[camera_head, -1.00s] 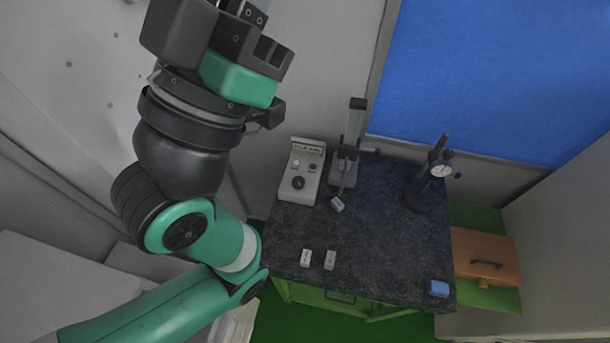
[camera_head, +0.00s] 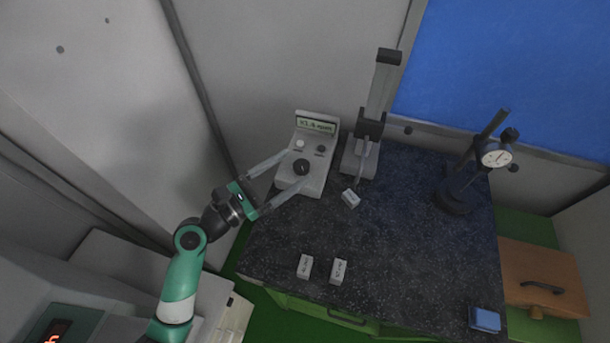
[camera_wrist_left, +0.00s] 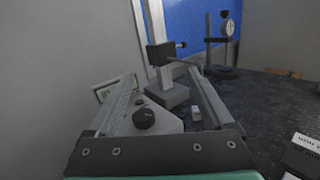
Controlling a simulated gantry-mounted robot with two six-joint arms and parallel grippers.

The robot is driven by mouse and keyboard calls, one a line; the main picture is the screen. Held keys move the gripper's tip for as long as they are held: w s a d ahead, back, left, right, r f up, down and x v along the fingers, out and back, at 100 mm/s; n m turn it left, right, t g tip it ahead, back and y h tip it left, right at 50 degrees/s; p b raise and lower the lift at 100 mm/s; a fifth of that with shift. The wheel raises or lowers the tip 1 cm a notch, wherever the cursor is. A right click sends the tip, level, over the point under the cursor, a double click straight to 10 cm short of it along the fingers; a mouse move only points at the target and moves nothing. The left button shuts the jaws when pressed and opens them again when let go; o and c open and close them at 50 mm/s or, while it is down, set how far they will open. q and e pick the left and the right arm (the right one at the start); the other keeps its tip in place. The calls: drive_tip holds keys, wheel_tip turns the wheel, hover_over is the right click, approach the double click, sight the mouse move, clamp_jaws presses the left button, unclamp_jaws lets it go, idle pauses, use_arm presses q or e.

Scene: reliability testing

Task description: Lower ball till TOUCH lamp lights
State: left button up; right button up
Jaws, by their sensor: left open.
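A grey control box (camera_head: 303,180) stands at the back left of the dark granite plate, with a lit green display (camera_head: 316,123), a large black knob (camera_head: 301,167), a small black knob and a pale round lamp or button (camera_head: 299,143). Beside it stands a column stand (camera_head: 381,90) with a dark carriage (camera_head: 369,127) and a thin probe hanging down near a small pale block (camera_head: 350,198). The ball is too small to make out. My left gripper (camera_head: 293,170) is open, its fingers either side of the control box; the wrist view shows the large knob (camera_wrist_left: 144,118) between them.
A dial-gauge stand (camera_head: 458,185) stands at the right of the granite plate (camera_head: 400,240). Two labelled blocks (camera_head: 305,266) lie at the front, and a blue block (camera_head: 485,319) at the front right corner. A wooden case (camera_head: 545,280) sits right of the plate. The plate's middle is clear.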

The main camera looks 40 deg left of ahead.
sight(296, 171)
use_arm(q)
drive_tip(key=s+a+f, duration=0.1)
drive_tip(key=f, duration=0.2)
drive_tip(key=s+a+f+n+y+b, duration=0.1)
drive_tip(key=f, duration=0.2)
drive_tip(key=s+a+f+n+g+y+b, duration=0.1)
drive_tip(key=f, duration=0.3)
drive_tip(key=shift+s+a, duration=0.25)
drive_tip(key=shift+a, duration=0.05)
drive_tip(key=shift+s+a+y, duration=0.15)
drive_tip(key=shift+a+y, duration=0.1)
drive_tip(key=shift+y, duration=0.05)
drive_tip(key=shift+r, duration=0.15)
drive_tip(key=shift+w, duration=0.3)
drive_tip(key=w, duration=1.1)
drive_tip(key=shift+w+d+b, duration=0.15)
drive_tip(key=shift+b, duration=0.15)
use_arm(e)
wheel_tip(296, 171, down, 5)
drive_tip(key=shift+r, duration=0.1)
